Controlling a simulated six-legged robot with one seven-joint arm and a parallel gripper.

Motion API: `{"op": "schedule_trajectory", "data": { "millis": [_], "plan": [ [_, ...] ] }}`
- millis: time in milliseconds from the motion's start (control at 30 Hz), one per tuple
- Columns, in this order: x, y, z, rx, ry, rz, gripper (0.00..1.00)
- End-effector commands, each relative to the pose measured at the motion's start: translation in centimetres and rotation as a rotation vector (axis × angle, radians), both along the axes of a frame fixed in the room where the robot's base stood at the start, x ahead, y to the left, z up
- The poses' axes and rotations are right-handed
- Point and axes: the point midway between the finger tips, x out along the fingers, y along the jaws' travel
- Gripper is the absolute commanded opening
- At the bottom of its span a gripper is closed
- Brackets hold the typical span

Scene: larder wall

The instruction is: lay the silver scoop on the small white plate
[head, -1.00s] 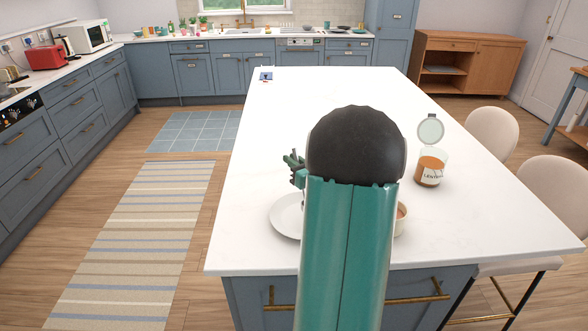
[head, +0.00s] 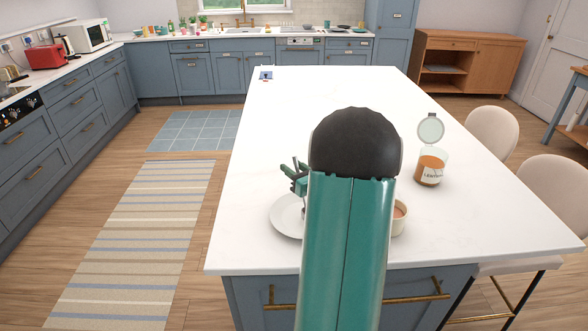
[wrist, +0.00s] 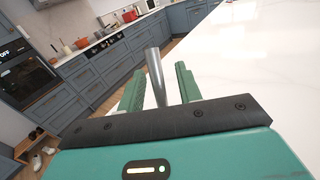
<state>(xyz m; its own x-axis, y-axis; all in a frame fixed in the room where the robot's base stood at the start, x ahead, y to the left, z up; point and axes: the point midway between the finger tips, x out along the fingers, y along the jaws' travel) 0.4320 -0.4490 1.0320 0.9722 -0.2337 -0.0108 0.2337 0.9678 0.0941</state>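The small white plate (head: 281,219) lies on the island's near left part, partly hidden behind my arm. My gripper (head: 294,177) is above the plate's back edge, and part of it is hidden by my arm. In the wrist view my gripper (wrist: 159,80) has its two green fingers apart. The silver scoop's handle (wrist: 156,76) stands up between them, slightly tilted, with a gap showing to the right finger. The scoop's bowl is hidden, so I cannot tell whether it touches the plate.
A small bowl with orange-brown contents (head: 399,217) stands right of my arm. A labelled jar (head: 431,169) with its lid up stands further right. A small blue item (head: 266,76) lies at the island's far left. The white island top (head: 330,90) is clear beyond my arm. Stools (head: 492,133) line the right side.

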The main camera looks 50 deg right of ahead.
Motion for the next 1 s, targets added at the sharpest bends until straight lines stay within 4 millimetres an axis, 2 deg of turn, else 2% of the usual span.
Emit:
{"op": "schedule_trajectory", "data": {
  "millis": [167,400,600,800,1000],
  "plan": [
    [-1.8,0.4,0.2,-0.001,0.001,-0.003,0.35],
    [-6.9,1.5,0.3,-0.001,0.0,-0.004,0.35],
    [-10.4,2.4,0.3,-0.001,0.001,-0.003,0.35],
    [-11.7,2.8,0.3,0.0,0.0,-0.001,0.35],
    [-11.4,3.2,0.4,-0.007,0.004,0.014,0.35]
  ]
}}
